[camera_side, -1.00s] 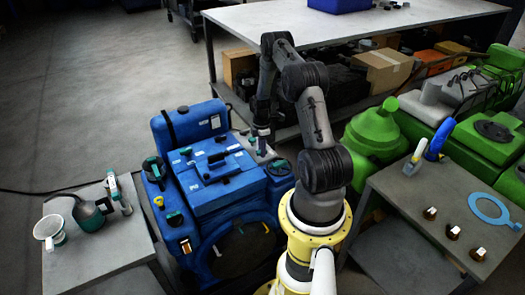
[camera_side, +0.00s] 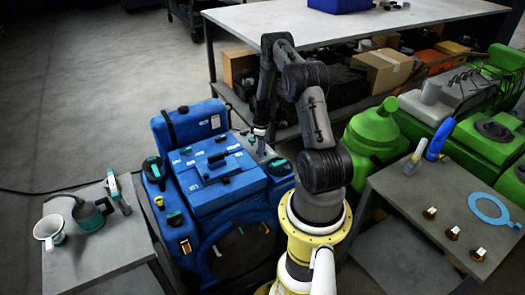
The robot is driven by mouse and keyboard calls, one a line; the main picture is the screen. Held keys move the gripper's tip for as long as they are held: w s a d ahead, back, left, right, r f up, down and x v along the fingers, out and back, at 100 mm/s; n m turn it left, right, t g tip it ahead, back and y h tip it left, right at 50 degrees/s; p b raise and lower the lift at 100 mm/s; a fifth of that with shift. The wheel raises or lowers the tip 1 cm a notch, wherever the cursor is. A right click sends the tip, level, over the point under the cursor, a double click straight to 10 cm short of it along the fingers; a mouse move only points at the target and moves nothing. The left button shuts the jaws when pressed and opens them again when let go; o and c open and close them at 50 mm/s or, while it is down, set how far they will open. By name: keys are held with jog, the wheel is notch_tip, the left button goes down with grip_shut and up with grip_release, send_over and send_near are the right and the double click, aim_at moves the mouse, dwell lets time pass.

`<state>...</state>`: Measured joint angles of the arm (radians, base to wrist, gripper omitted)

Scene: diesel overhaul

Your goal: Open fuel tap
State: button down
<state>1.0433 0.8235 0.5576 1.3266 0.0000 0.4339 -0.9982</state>
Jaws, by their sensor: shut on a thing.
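My gripper (camera_side: 260,136) points down at the back right of the blue engine (camera_side: 225,183), by a grey plate with small fittings (camera_side: 243,140). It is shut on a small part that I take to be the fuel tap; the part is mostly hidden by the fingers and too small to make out. Small teal handles show on the engine top beside the gripper and on the round cap (camera_side: 280,168) in front of it.
A left side table (camera_side: 100,262) holds a funnel, a can and a teal-handled tool. A right side table (camera_side: 440,190) holds a blue ring, several small knobs and a blue-and-white tool. A green engine (camera_side: 375,135) and a long bench (camera_side: 350,22) stand behind.

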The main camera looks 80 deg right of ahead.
dwell(0.3)
jog(key=m, duration=0.4)
jog(key=shift+m, duration=0.5)
jog(key=m, duration=0.3)
jog(key=c, duration=0.8)
grip_release()
jog(key=shift+o, duration=0.2)
